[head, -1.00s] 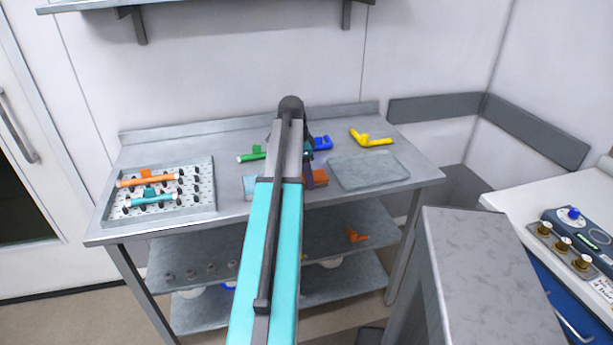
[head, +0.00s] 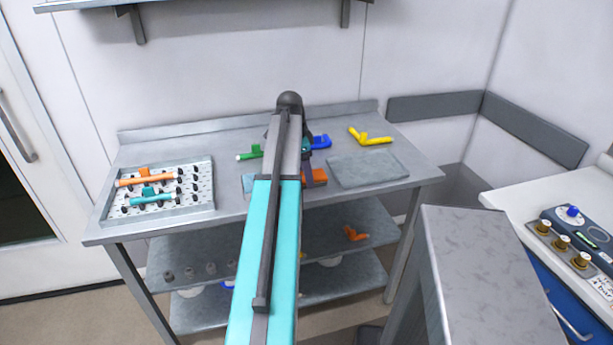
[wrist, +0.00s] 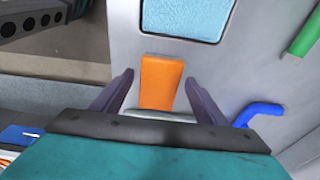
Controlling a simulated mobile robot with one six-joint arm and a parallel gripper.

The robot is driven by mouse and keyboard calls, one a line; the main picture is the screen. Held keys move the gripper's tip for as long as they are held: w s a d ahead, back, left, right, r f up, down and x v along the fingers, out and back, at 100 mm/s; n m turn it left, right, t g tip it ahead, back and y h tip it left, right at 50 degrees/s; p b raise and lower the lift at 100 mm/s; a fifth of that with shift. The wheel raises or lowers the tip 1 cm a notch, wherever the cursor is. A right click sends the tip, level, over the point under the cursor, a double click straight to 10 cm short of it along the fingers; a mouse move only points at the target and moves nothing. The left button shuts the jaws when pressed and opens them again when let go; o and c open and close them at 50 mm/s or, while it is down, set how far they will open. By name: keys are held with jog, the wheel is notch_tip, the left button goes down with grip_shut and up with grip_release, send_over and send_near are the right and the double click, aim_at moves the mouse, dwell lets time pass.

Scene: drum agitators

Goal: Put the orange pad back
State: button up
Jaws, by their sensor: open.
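The orange pad (head: 317,177) is a small block on the steel table near its front edge, partly hidden by my arm in the head view. In the wrist view the orange pad (wrist: 161,80) lies between the two purple fingers of my gripper (wrist: 158,78). The fingers are open, with a gap on each side of the pad. I cannot tell how high the fingertips are.
A perforated tray (head: 203,206) with orange and teal pieces is at the left. Green (head: 249,152), blue (head: 321,142) and yellow (head: 372,138) pieces lie at the back. A grey plate (head: 368,170) is at the right. A grey block (head: 480,255) stands in the foreground.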

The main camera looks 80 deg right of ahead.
notch_tip(320, 180, up, 11)
jog(key=w+b, duration=0.1)
jog(key=shift+w+a, duration=0.4)
jog(key=shift+a, duration=0.05)
jog(key=shift+w, duration=0.1)
dwell(0.8)
